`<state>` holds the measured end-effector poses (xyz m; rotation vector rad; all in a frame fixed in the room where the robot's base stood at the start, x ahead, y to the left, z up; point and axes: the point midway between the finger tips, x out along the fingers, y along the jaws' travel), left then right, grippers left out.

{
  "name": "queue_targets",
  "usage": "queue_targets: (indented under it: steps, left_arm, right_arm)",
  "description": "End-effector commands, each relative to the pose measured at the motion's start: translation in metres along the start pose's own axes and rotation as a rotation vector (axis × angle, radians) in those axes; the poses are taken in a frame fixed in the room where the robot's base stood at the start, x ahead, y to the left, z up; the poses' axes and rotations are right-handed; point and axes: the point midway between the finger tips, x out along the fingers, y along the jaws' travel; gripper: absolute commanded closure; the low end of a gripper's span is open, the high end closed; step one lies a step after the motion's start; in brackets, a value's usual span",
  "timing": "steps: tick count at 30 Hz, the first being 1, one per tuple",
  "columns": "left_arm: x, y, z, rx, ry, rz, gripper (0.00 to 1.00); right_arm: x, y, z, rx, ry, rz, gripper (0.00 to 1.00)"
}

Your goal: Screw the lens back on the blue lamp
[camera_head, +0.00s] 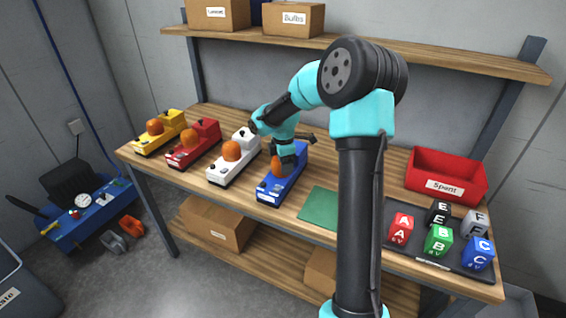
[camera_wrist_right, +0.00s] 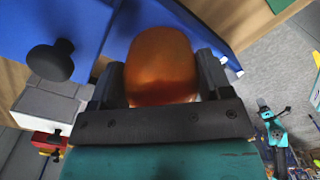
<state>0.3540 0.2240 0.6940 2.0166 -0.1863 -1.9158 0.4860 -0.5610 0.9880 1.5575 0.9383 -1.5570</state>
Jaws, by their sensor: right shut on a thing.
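The blue lamp (camera_head: 284,186) stands on the workbench, right of the white lamp. Its orange lens (camera_head: 277,163) is partly hidden by my right gripper (camera_head: 288,160), which comes down on it from above. In the right wrist view the orange lens (camera_wrist_right: 161,62) sits between the two dark fingers of my right gripper (camera_wrist_right: 160,82), which is shut on it. The blue body (camera_wrist_right: 75,28) is right behind the lens there, and a black knob (camera_wrist_right: 50,60) shows on it. I cannot tell whether the lens is seated. My left gripper is not in view.
White (camera_head: 234,160), red (camera_head: 193,143) and yellow (camera_head: 159,134) lamps with orange lenses stand to the left. A green mat (camera_head: 320,207) lies to the right. A tray (camera_head: 436,262) holds several lettered blocks, with a red "Spent" bin (camera_head: 445,178) behind. A shelf (camera_head: 350,57) runs above.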

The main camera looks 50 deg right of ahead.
Motion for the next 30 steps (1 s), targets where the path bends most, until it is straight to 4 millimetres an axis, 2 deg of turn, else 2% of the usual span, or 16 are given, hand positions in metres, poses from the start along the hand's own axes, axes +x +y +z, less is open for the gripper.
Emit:
queue_targets:
  steps: [17,30]
  left_arm:
    - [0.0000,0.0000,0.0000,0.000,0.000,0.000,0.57]
    - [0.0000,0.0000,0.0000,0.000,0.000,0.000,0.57]
  right_arm:
    - [0.0033,0.0000,0.0001,0.007,0.000,0.000,0.51]
    - [0.0029,-0.0018,-0.0002,0.330,0.000,0.001,0.51]
